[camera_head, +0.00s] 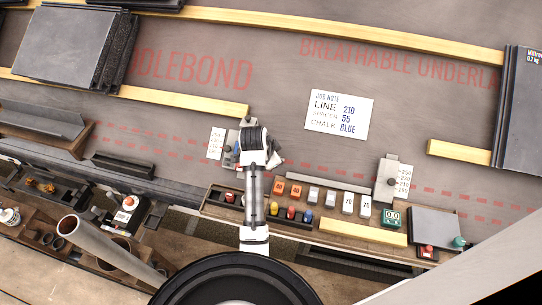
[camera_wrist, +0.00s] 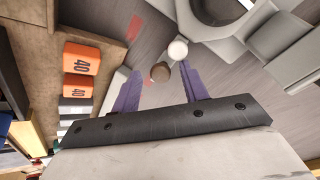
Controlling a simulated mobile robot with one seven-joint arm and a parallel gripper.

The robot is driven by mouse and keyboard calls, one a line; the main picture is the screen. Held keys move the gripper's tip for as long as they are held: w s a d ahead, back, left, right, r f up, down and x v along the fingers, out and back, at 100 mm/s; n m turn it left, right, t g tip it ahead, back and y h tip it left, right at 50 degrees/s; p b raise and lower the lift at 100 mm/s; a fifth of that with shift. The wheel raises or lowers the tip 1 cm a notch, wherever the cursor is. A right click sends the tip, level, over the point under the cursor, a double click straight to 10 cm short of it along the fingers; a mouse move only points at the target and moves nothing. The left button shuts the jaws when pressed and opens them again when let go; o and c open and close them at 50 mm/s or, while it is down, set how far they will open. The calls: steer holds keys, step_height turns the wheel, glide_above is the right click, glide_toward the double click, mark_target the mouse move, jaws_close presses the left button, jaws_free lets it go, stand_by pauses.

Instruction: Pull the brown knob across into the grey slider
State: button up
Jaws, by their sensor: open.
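In the wrist view, the brown knob (camera_wrist: 160,72) is a small round cap between the purple fingertips of my gripper (camera_wrist: 159,79). My gripper is open, with visible space on both sides of the knob. A white round knob (camera_wrist: 178,49) is just beyond it. In the head view, my arm covers most of the left slider spot, and I cannot make out the brown knob there. A grey slider plate (camera_head: 387,178) with a small dark knob sits by a number scale on the right. I cannot tell whether it is the task's slider.
Orange blocks marked 40 (camera_wrist: 81,58) stand beside my gripper, on a wooden tray (camera_head: 312,238) with several coloured pieces. A note card (camera_head: 340,114) lies on the grey underlay. Yellow battens (camera_head: 185,98) and slate stacks (camera_head: 70,45) lie farther back.

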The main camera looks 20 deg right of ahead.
jaws_close()
steer(key=s+d+p, duration=0.2)
steer(key=s+d, duration=0.4)
steer(key=d, duration=0.3)
steer(key=s+d+p, duration=0.3)
steer(key=s+d, duration=0.3)
steer(key=d, duration=0.3)
steer(key=s+d+p, duration=0.2)
steer(key=s+d, duration=0.4)
steer(key=d, duration=0.2)
steer(key=shift+s+d+p, duration=0.15)
steer(key=shift+d+p, duration=0.15)
steer(key=shift+d, duration=0.1)
jaws_free()
steer(key=shift+d, duration=0.15)
steer(key=shift+r, duration=0.1)
